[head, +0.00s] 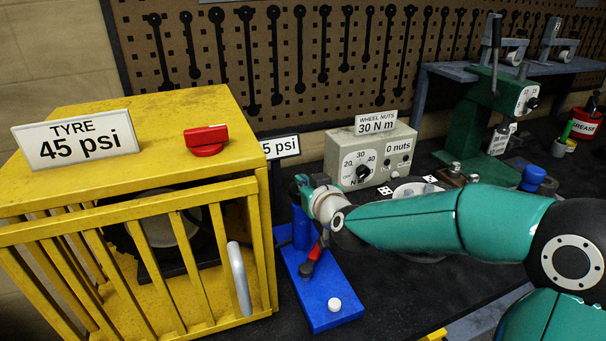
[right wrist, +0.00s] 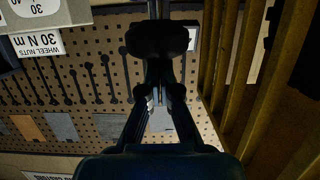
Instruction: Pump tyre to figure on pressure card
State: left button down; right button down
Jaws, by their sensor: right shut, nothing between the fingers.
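The white card reading TYRE 45 psi (head: 77,140) stands on the yellow cage (head: 190,115). A wheel with a pale hub (head: 172,228) sits inside, partly behind the bars. A sign ending in "5 psi" (head: 281,147) is partly hidden by the cage. The right wrist view shows the right gripper (right wrist: 158,98) shut and empty. My left gripper is out of view.
A red knob (head: 206,140) sits on the cage top. The torque box (head: 370,155) with its WHEEL NUTS 30 N m card stands behind my arm. A green press (head: 490,110) and a red grease tin (head: 586,124) are farther right. A pegboard (head: 270,50) backs the bench.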

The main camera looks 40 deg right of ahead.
notch_tip(320, 180, up, 3)
jog(key=shift+r+p, duration=0.15)
jog(key=shift+p, duration=1)
jog(key=v, duration=1)
jog(key=shift+r, duration=0.2)
